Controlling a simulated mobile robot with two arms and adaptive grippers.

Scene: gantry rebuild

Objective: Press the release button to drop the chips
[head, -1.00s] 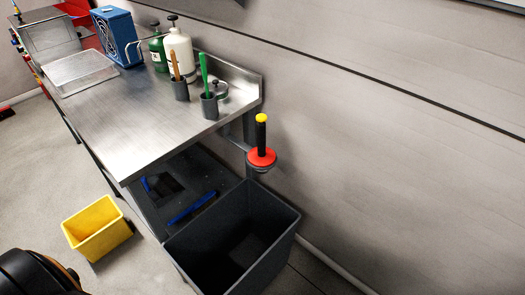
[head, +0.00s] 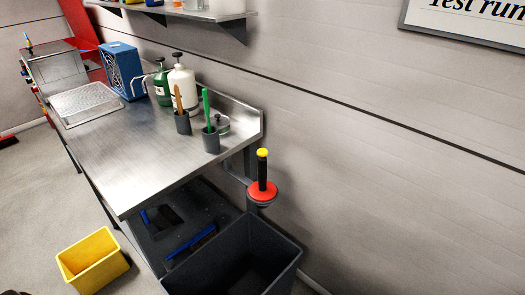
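A black upright handle (head: 262,172) with a yellow top button (head: 262,153) stands on a red disc (head: 262,191). It is held by a bracket at the right end of the steel workbench. The yellow button may be the release button; I cannot tell for sure. A dark grey bin (head: 285,277) stands open on the floor below the handle, partly cut off by the lower edge. No chips can be made out. Neither of my grippers is in view.
The steel workbench (head: 140,150) bears a blue fan box (head: 122,70), two pump bottles (head: 182,90), two grey cups with brushes and a mesh tray (head: 85,103). A yellow bin (head: 92,262) stands on the floor at left. A wall shelf (head: 200,14) hangs above the bench.

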